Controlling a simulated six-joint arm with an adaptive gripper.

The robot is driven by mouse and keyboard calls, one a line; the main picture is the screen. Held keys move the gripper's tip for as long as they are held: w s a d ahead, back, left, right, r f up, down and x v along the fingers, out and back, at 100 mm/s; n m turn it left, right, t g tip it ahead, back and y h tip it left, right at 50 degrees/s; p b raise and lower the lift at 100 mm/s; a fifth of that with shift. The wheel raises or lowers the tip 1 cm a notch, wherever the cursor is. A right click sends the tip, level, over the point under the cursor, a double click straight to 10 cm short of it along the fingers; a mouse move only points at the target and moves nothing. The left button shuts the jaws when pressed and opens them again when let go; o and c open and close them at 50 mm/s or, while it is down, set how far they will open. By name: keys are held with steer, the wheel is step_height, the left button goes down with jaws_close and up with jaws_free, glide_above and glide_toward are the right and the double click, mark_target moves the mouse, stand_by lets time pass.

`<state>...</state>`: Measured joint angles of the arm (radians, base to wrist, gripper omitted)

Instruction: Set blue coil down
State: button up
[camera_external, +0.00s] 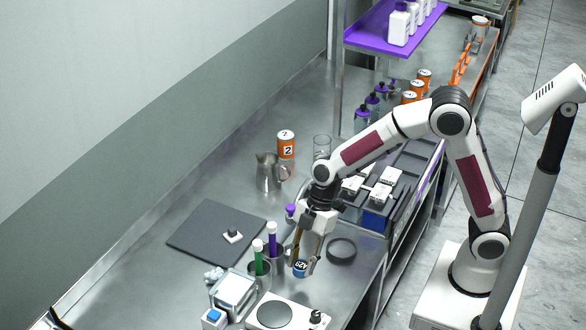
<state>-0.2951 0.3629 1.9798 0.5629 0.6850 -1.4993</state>
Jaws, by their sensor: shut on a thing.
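The blue coil (299,270) is a small round blue piece with a pale marked face. It is between the fingertips of my gripper (304,262), which points down and is shut on it. The coil is low over the front part of the steel bench, just left of a dark round dish (341,251). I cannot tell whether the coil touches the bench. The fingers hide part of it.
A white hotplate (287,314) is in front. A dark mat (216,232), a metal pitcher (268,174) and an orange can (286,145) are farther back. A dark rack (412,160) stands right.

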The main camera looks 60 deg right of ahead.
steer(key=shift+f, duration=0.8)
steer(key=shift+f, duration=0.1)
steer(key=shift+f, duration=1.75)
steer(key=shift+f, duration=0.1)
steer(key=o, duration=1.1)
steer(key=shift+c, duration=0.2)
